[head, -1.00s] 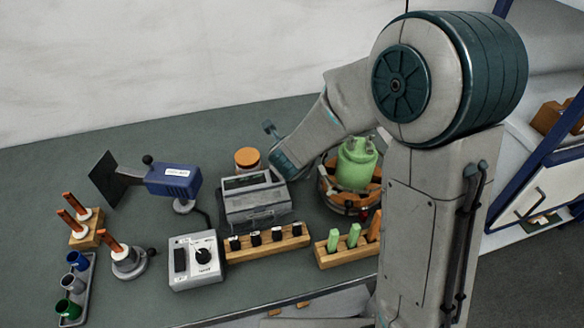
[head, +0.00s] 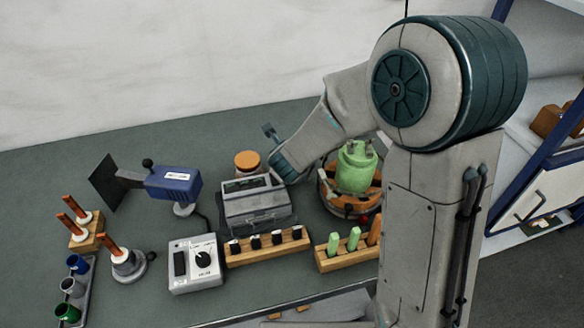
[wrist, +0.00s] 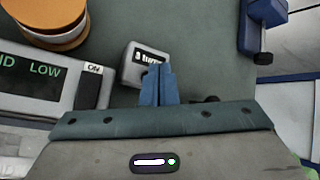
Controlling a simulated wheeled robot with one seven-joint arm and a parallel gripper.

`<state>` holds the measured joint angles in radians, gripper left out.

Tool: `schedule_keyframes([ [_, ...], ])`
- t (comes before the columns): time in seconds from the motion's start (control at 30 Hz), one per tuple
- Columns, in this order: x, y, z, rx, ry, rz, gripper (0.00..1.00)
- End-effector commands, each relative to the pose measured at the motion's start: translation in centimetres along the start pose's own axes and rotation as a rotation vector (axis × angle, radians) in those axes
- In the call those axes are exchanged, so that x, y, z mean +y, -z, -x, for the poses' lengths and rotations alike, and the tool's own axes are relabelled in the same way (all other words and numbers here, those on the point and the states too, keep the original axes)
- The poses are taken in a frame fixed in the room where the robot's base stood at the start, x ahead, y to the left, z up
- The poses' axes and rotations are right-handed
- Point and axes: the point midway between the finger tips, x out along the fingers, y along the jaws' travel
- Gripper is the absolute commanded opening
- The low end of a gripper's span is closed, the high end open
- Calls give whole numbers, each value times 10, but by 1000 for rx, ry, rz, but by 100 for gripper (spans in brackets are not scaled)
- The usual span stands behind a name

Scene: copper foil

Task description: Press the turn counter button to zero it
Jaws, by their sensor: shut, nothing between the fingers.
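The turn counter appears to be a small pale box (wrist: 146,54) with a dark display window, in the wrist view just beyond my fingertips. Its digits are too small to read surely, and I cannot make out its button. My gripper (wrist: 159,70) is shut and empty, its blue fingers together. The fingertips overlap the box's lower right corner in the picture; I cannot tell whether they touch it. In the head view my gripper's teal housing (head: 286,163) is behind the grey instrument, with the fingers and counter not clearly visible.
The grey instrument (head: 257,208) with a lit display and ON switch (wrist: 93,86) is close to my gripper's left. A dark rounded part (wrist: 207,99) shows beside the fingers.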

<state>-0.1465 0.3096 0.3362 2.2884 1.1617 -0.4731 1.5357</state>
Motion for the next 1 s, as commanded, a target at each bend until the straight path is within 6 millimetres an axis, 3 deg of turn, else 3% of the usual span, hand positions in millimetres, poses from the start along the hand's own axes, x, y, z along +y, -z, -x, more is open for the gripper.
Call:
schedule_keyframes([
  [1.0, 3, 3, -5, 0, 0, 0, 0],
])
